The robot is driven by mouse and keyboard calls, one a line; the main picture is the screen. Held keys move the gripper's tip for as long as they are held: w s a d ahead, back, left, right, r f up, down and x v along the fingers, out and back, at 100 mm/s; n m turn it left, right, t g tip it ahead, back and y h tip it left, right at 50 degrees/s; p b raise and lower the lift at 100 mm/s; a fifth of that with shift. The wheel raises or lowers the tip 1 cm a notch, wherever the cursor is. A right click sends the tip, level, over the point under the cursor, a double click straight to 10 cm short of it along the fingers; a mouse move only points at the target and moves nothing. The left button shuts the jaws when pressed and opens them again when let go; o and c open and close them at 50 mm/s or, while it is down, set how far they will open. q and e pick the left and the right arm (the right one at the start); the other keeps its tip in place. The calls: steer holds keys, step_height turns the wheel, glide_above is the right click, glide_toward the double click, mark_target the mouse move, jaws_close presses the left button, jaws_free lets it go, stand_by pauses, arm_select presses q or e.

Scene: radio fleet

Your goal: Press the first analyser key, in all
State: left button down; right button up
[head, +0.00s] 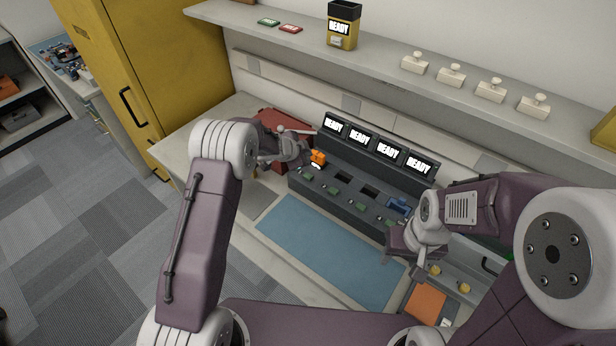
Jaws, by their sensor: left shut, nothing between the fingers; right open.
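The dark analyser (362,178) stands on the bench with several screens reading READY. Small green keys (361,208) sit along its front ledge, below a row of bays. An orange radio (318,157) stands in the first bay at the left, and a blue radio (399,205) is at the right end bay. My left gripper (303,148) is shut and empty, just left of the orange radio and above the left end of the analyser. The first key lies close below it and is hard to make out. My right gripper (392,259) is open and empty, in front of the analyser's right end.
A blue mat (325,262) lies clear in front of the analyser. A red case (280,124) is behind my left gripper. An orange pad (426,303) lies at lower right. The shelf above holds a yellow-black device (342,30) and several white push-button blocks (451,76).

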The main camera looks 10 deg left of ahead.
arm_select(q)
steer(key=b, duration=0.8)
glide_above(306, 178)
step_height(306, 178, down, 8)
steer(key=shift+d+r, duration=0.1)
steer(key=shift+r, duration=0.05)
steer(key=shift+w+f, duration=0.1)
steer(key=shift+f, duration=0.2)
stand_by(1.0)
steer(key=shift+f+b, duration=0.3)
steer(key=shift+f, duration=0.1)
steer(key=shift+f+b, duration=0.3)
steer(key=shift+f, duration=0.2)
stand_by(0.4)
stand_by(0.4)
steer(key=shift+r+p, duration=0.9)
steer(key=shift+p, duration=0.15)
steer(key=shift+r, duration=0.1)
